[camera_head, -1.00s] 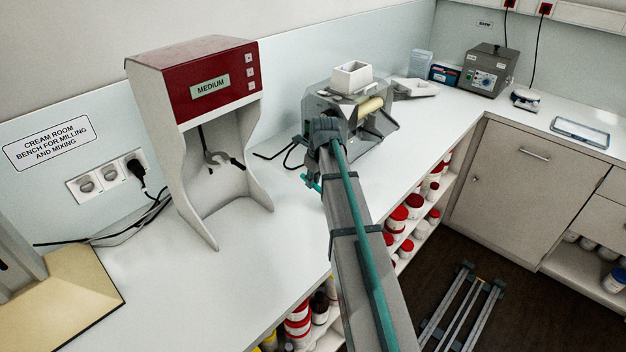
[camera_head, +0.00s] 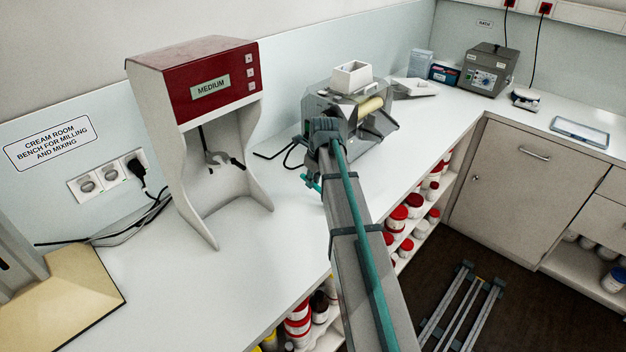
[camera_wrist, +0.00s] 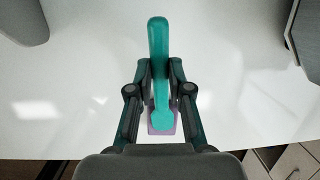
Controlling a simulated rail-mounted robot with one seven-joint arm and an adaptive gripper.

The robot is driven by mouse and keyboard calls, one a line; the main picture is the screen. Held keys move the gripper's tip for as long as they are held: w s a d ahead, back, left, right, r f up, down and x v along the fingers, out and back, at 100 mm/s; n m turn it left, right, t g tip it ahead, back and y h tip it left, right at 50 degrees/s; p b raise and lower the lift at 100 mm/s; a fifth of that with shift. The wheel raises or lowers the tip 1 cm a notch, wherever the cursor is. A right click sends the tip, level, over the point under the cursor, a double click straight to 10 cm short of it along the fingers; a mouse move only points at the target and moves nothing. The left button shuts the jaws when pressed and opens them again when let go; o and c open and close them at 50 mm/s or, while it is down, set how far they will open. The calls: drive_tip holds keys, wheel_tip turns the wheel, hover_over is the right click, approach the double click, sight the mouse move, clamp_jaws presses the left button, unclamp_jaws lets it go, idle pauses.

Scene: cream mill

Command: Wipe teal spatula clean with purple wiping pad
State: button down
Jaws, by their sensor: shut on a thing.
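In the wrist view, my gripper (camera_wrist: 160,70) is shut on the teal spatula (camera_wrist: 158,38). The spatula lies lengthwise between the fingers, with its narrow end toward the top of the picture and its wider end toward my palm. The purple wiping pad (camera_wrist: 151,129) shows around the edges of the wider end, beneath it; most of the pad is hidden. I cannot tell whether spatula and pad touch. In the head view, my arm hides most of the gripper, and the pad cannot be made out.
A red and white stand mixer (camera_head: 213,85) stands on the white bench (camera_head: 150,275), left of my arm. A roller mill (camera_head: 372,112) stands just beyond my gripper. The bench's front edge runs beneath my arm, above shelves of jars (camera_head: 397,218). Bench between mixer and arm is clear.

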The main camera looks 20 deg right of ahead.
drive_tip(key=shift+w, duration=0.1)
drive_tip(key=shift+w+a, duration=0.3)
drive_tip(key=shift+w, duration=0.3)
drive_tip(key=shift+s+d+p, duration=0.3)
drive_tip(key=shift+s+p, duration=0.15)
drive_tip(key=shift+s, duration=0.25)
drive_tip(key=shift+w, duration=0.1)
drive_tip(key=shift+w+a, duration=0.3)
drive_tip(key=shift+w, duration=0.3)
drive_tip(key=shift+s, duration=0.15)
